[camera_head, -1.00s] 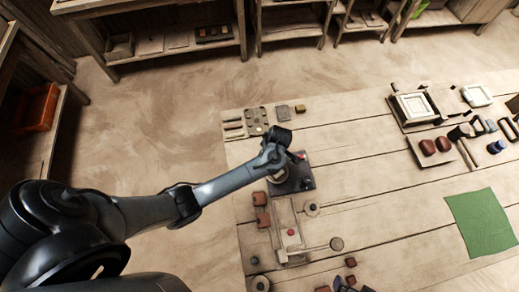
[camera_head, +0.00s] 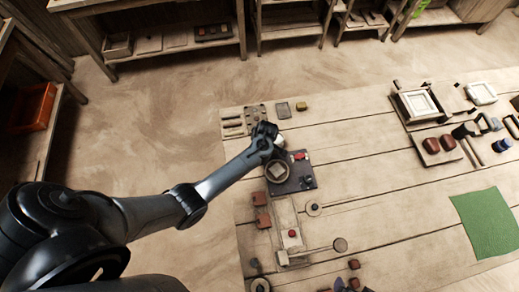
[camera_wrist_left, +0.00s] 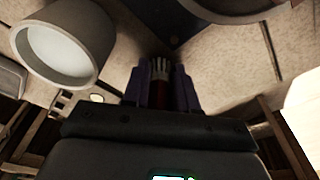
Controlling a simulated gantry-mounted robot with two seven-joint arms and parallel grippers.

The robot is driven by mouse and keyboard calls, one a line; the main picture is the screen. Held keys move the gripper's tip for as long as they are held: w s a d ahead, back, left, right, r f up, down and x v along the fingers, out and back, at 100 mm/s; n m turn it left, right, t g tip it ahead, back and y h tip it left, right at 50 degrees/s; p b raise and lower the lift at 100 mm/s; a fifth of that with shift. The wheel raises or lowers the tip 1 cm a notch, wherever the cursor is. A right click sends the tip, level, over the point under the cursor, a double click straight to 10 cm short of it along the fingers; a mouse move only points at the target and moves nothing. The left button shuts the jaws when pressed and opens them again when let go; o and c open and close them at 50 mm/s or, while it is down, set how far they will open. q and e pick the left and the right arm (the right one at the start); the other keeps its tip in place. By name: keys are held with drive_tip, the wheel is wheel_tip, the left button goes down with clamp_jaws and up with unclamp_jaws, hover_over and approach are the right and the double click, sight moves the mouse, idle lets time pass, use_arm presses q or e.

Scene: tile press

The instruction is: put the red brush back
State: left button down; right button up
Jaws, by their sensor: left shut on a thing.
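The red brush (camera_wrist_left: 160,92) is in my left gripper (camera_wrist_left: 160,88). In the left wrist view its dark red handle sits between the two purple fingers, with pale bristles pointing up the picture. In the head view my left gripper (camera_head: 267,137) is over the far left part of the table, beside the dark board (camera_head: 306,184); the brush cannot be made out there. A red piece (camera_head: 299,156) lies on the dark board, and a round bowl (camera_head: 268,175) stands at its left side. My right gripper cannot be made out.
A pale cup (camera_wrist_left: 62,45) is close to the left fingers in the left wrist view. A small tool tray (camera_head: 232,122) and a plate with round hollows (camera_head: 256,116) lie at the far left corner. The table's middle is clear. A green mat (camera_head: 487,222) lies right.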

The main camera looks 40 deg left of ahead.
use_arm(q)
drive_tip(key=shift+w, duration=0.1)
drive_tip(key=shift+f, duration=0.15)
drive_tip(key=c, duration=0.9)
unclamp_jaws()
wheel_tip(320, 180, up, 12)
drive_tip(key=d+p, duration=0.2)
drive_tip(key=p, duration=0.2)
drive_tip(key=s+d+r+m+t, duration=0.1)
drive_tip(key=s+d+r+m, duration=0.1)
drive_tip(key=s+r+m, duration=0.2)
drive_tip(key=s+d+r+m+t+h, duration=0.1)
drive_tip(key=s+r+m, duration=0.3)
drive_tip(key=s+m, duration=0.5)
drive_tip(key=s+d+r+m+t+h, duration=0.1)
drive_tip(key=s+d+r+m, duration=0.2)
drive_tip(key=s+m, duration=0.3)
drive_tip(key=shift+s+r+m+t, duration=0.15)
drive_tip(key=shift+s+r, duration=0.15)
drive_tip(key=shift+s, duration=0.45)
drive_tip(key=shift+s+r+m+t, duration=0.15)
drive_tip(key=shift+s+r, duration=0.1)
drive_tip(key=shift+s, duration=0.45)
